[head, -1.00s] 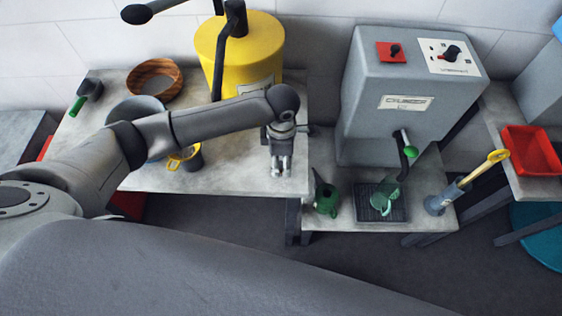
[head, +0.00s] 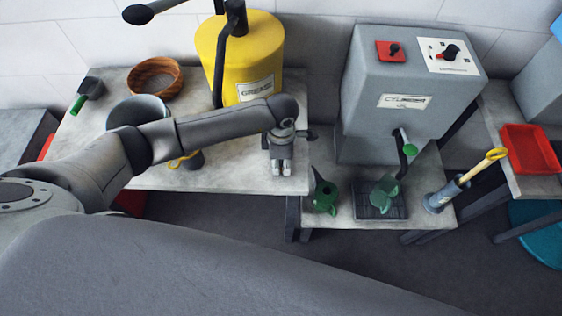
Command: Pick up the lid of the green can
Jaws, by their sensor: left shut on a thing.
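My left gripper (head: 281,167) points down over the right end of the grey table. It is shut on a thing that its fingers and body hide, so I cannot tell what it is. A green can (head: 325,198) with a spout stands on the low shelf, to the right of and below the gripper in the picture. A second green can (head: 382,195) stands on the dark drip tray (head: 401,212) under the grey dispenser. I cannot make out a separate lid on either can. My right gripper is not in view.
The grey table (head: 225,180) carries a yellow grease drum (head: 260,60), a wooden bowl (head: 154,77), a grey bowl (head: 138,109) and a green-handled tool (head: 87,90). The grey dispenser (head: 400,120) stands behind the shelf. A yellow-handled pump (head: 440,198) is at right.

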